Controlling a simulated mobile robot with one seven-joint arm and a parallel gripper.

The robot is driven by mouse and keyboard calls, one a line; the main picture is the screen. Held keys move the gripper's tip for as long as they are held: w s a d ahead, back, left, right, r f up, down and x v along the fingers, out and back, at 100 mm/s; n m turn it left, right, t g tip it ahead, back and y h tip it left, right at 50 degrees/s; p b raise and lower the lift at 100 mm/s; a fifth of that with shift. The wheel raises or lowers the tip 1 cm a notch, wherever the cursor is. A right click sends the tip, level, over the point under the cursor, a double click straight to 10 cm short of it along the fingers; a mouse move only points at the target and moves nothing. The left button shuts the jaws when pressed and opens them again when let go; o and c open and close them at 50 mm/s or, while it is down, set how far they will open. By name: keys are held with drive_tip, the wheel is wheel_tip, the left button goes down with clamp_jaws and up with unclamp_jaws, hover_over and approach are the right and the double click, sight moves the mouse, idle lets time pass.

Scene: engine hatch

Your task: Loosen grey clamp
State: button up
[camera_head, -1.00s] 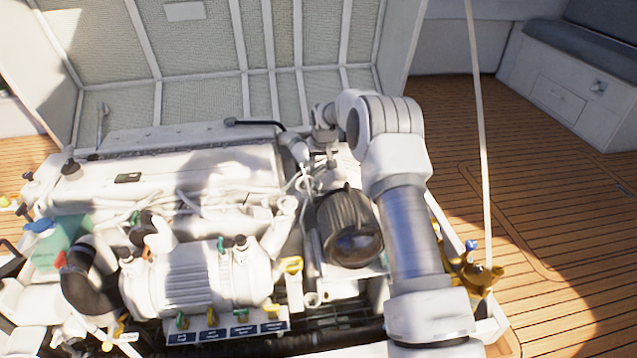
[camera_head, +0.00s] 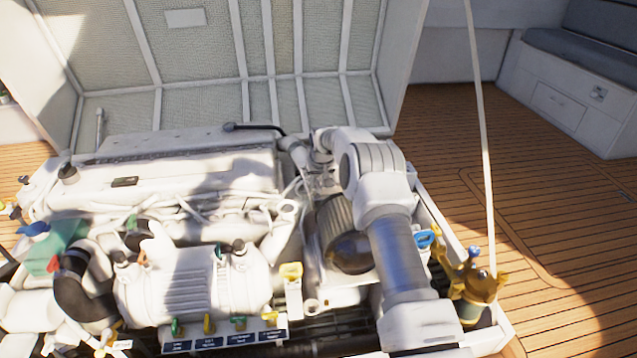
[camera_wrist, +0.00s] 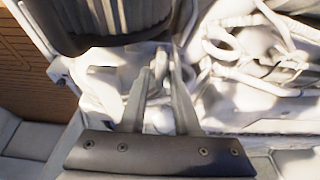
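My gripper (camera_wrist: 159,68) shows in the wrist view with its two grey fingers apart, pointing into the engine beside a dark ribbed cylinder. A small pale grey piece (camera_wrist: 160,62) shows between the fingertips. It may be the grey clamp, but I cannot tell for sure, nor whether the fingers touch it. In the head view my arm reaches over the right side of the white engine (camera_head: 190,285), and its wrist bends down behind the dark filter (camera_head: 347,250). The fingers and the clamp cannot be made out there.
White hoses (camera_wrist: 235,50) crowd the right of the wrist view. Yellow (camera_head: 291,271) and green handles sit along the engine front. A blue handle (camera_head: 426,237) and a brass fitting (camera_head: 475,285) stand right of my arm. Open wooden deck (camera_head: 560,240) lies further right.

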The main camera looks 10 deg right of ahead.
clamp_jaws()
drive_tip(key=n+y, duration=0.1)
drive_tip(key=n, duration=0.3)
drive_tip(key=shift+d+n+y, duration=0.2)
drive_tip(key=shift+n+y, duration=0.1)
drive_tip(key=shift+y, duration=0.1)
drive_tip(key=n+g+y, duration=0.1)
drive_tip(key=n, duration=0.2)
drive_tip(key=shift+w+n, duration=0.1)
drive_tip(key=shift+n, duration=0.9)
drive_tip(key=shift+o, duration=1.6)
unclamp_jaws()
drive_tip(key=shift+r+y, duration=0.1)
drive_tip(key=shift+y, duration=0.2)
